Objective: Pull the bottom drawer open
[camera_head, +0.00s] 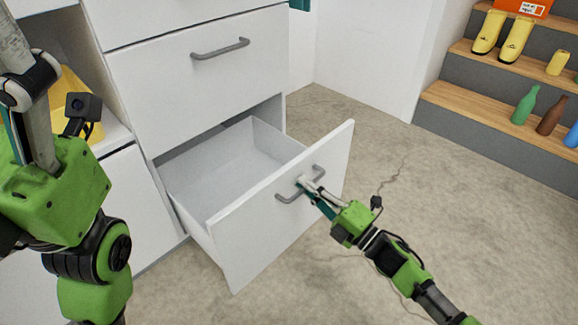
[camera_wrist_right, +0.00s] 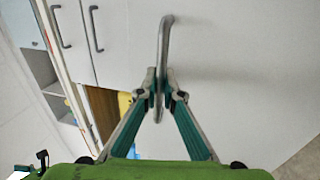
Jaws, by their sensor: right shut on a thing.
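The bottom drawer (camera_head: 285,215) of the white cabinet stands pulled well out, and its empty inside shows in the head view. Its grey bar handle (camera_head: 289,197) is on the front panel. My right gripper (camera_head: 306,184) is at the middle of this handle, shut on it. In the right wrist view the handle (camera_wrist_right: 165,40) runs upright between the fingertips of the right gripper (camera_wrist_right: 159,95). My left gripper's arm is close at the left of the head view, raised, with a finger running up to the top left edge; its fingertips are out of the frame.
A closed drawer (camera_head: 200,80) with its own handle is above the open one. Wooden-topped steps (camera_head: 480,115) at the right hold yellow boots (camera_head: 515,40), bottles (camera_head: 525,106) and an orange box (camera_head: 524,7). The concrete floor in front of the drawer is clear.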

